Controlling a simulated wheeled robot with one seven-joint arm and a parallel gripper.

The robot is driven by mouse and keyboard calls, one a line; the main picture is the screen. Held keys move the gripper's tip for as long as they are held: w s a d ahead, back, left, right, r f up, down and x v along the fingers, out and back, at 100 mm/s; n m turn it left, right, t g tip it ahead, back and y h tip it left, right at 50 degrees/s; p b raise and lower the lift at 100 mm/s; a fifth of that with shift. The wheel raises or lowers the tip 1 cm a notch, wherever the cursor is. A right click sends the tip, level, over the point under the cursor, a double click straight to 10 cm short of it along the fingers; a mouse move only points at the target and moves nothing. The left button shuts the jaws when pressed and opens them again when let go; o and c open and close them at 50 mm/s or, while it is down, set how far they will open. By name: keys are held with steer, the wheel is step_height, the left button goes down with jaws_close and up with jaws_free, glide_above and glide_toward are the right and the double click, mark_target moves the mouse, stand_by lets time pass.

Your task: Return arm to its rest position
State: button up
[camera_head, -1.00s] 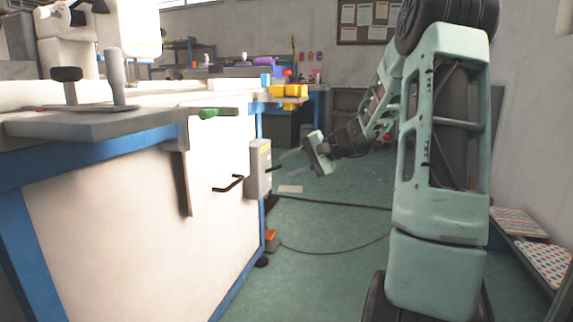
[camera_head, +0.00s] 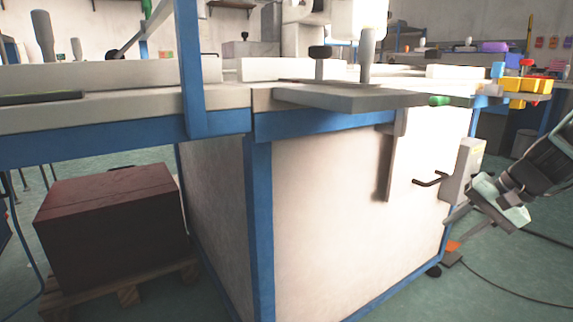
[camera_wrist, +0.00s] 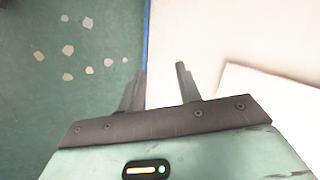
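My gripper (camera_head: 460,232) is at the right of the head view, low beside the right end of the white-panelled workbench (camera_head: 330,220). Its arm comes in from the right edge, and most of the arm is out of view. In the wrist view my gripper (camera_wrist: 160,72) shows two dark fingers standing apart with nothing between them. Beyond them are the green floor on the left and a bright white panel (camera_wrist: 190,35) on the right. Whether the fingers touch the bench cannot be told.
A grey box (camera_head: 463,170) and a black handle (camera_head: 430,180) are on the bench side near my gripper. A dark red box (camera_head: 110,220) stands on a pallet at left. Cables cross the floor at right.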

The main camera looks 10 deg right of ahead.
steer(key=s+a+f+n+g+h, duration=0.1)
steer(key=s+a+f+n+h, duration=0.1)
steer(key=s+a+n, duration=0.3)
steer(key=s+a+f+n+g+h, duration=0.1)
steer(key=s+a+f+n+h, duration=0.2)
steer(key=a, duration=0.5)
steer(key=s+a+r+n+g+y+p, duration=0.1)
steer(key=s+a+r+n+p, duration=0.3)
steer(key=s+a+r, duration=0.4)
steer(key=s+a+r+n+g+p, duration=0.2)
steer(key=s+a+r+n+p, duration=0.3)
steer(key=a, duration=0.5)
step_height(320, 180, up, 35)
steer(key=p, duration=3.6)
steer(key=shift+r, duration=0.15)
